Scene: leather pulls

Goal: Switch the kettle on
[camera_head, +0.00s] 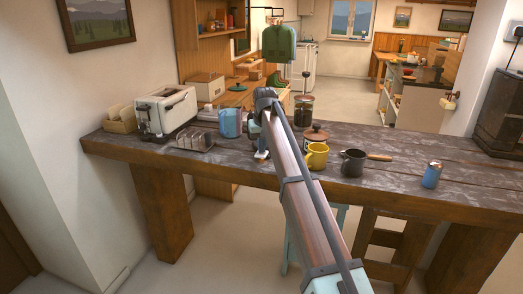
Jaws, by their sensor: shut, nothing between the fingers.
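A light-blue vessel (230,123) stands on the dark wooden counter, left of centre; it may be the kettle, but its switch cannot be made out. My arm reaches up from the lower right and bends down at its far end. My gripper (262,155) points down at the counter, just right of the light-blue vessel and close to it. Its fingers look small and together, with nothing seen between them. Whether it touches the vessel cannot be told. My arm hides part of the counter behind it.
A toaster (166,111), a bread basket (122,120) and a glassy rack (194,139) stand left.

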